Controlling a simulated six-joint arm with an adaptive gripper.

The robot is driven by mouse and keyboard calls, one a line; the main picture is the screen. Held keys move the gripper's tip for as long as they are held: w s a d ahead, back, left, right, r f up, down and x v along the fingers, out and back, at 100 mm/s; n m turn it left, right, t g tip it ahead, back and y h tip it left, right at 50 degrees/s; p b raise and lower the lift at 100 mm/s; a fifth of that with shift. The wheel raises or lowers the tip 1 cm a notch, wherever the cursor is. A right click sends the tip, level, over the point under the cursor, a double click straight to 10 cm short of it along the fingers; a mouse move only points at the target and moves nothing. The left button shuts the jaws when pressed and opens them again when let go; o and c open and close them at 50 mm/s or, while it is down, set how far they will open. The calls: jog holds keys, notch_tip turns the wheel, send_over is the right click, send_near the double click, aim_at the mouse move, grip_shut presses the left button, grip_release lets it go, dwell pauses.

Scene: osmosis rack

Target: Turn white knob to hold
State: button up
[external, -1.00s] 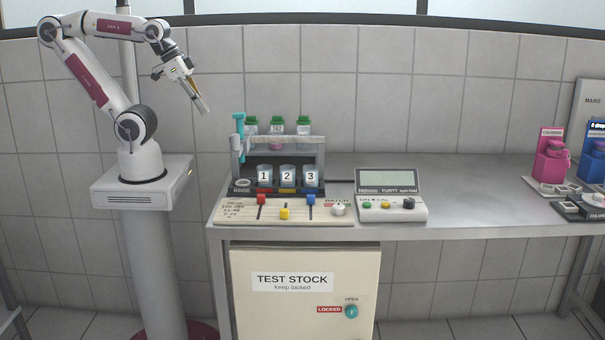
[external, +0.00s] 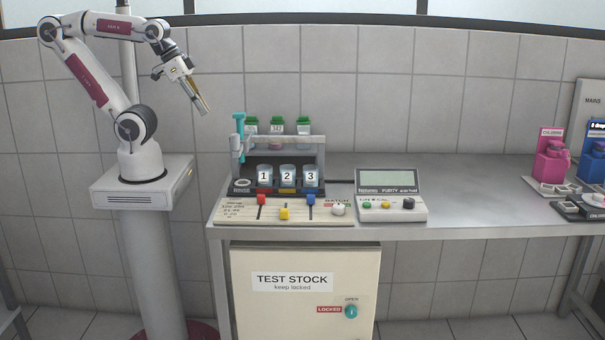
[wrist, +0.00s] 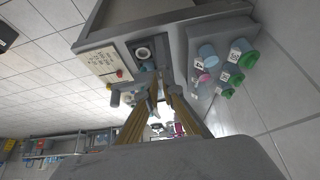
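The white knob (external: 338,209) is small and round, at the right end of the beige control panel on the bench front. A small "BATCH" label with green and red below it sits beside the knob; the setting is too small to read. My gripper (external: 205,107) hangs in the air to the upper left of the rack, well away from the knob. In the wrist view the two gold fingers (wrist: 162,86) stand apart with nothing between them. I cannot make out the white knob in the wrist view.
The panel holds red (external: 261,199), yellow (external: 284,214) and blue (external: 311,199) sliders left of the knob. The rack (external: 320,146) with numbered beakers and a teal-handled part (external: 238,126) stands behind. A purity meter (external: 391,206) is close on the right.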

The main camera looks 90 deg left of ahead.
jog(key=o, duration=0.6)
jog(key=shift+o, duration=0.5)
jog(key=shift+w+r, duration=0.25)
jog(key=shift+w, duration=0.3)
jog(key=w+r+m, duration=0.2)
jog(key=w+r, duration=0.1)
jog(key=w, duration=1)
jog(key=m+g+h, duration=0.2)
jog(key=m+h, duration=0.1)
jog(key=m, duration=0.2)
send_near(332, 189)
jog(key=shift+w+d+f, duration=0.15)
jog(key=shift+f, duration=0.25)
jog(key=shift+f+y, duration=0.1)
jog(key=shift+y, duration=0.2)
jog(key=shift+x, duration=3.8)
